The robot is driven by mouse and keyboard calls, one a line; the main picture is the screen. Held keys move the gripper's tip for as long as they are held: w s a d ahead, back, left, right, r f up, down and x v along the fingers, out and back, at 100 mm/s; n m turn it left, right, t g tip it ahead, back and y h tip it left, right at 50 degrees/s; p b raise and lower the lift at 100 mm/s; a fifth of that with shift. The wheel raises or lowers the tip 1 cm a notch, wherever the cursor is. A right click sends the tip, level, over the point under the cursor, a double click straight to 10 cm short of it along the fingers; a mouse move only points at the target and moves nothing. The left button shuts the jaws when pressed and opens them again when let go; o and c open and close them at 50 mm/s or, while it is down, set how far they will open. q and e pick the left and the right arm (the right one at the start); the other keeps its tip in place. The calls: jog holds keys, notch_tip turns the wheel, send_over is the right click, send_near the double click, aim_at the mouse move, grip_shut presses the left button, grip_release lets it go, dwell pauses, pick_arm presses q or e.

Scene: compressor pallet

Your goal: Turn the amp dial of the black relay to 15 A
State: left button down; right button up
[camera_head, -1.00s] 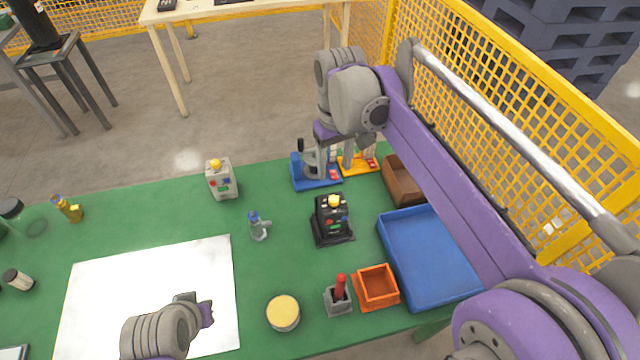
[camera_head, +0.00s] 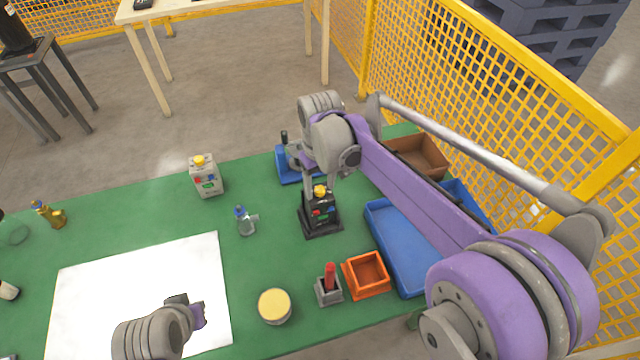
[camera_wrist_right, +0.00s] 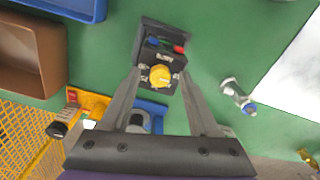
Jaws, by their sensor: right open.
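The black relay (camera_head: 321,212) stands upright on the green table, with a yellow dial (camera_head: 320,191) on top. In the right wrist view the relay (camera_wrist_right: 146,49) shows from above, and its yellow dial (camera_wrist_right: 160,76) lies between my finger tips. My right gripper (camera_wrist_right: 160,72) is open around the dial, and I cannot tell whether the fingers touch it. In the head view my right gripper (camera_head: 320,182) is just above the relay, partly hidden by its own arm. My left arm's end shows over the white sheet, but its fingers cannot be made out. The dial's setting is too small to read.
A grey box with a yellow knob (camera_head: 206,177) stands left of the relay, with a small bottle (camera_head: 245,222) between. A blue tray (camera_head: 399,245), orange bin (camera_head: 367,274), red-handled holder (camera_head: 329,287) and yellow-topped tin (camera_head: 275,306) surround the front right. A blue stand (camera_head: 284,164) is behind.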

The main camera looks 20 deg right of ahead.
grip_shut()
jog(key=shift+m, duration=0.6)
jog(key=m, duration=0.3)
jog(key=shift+m, duration=2.2)
grip_release()
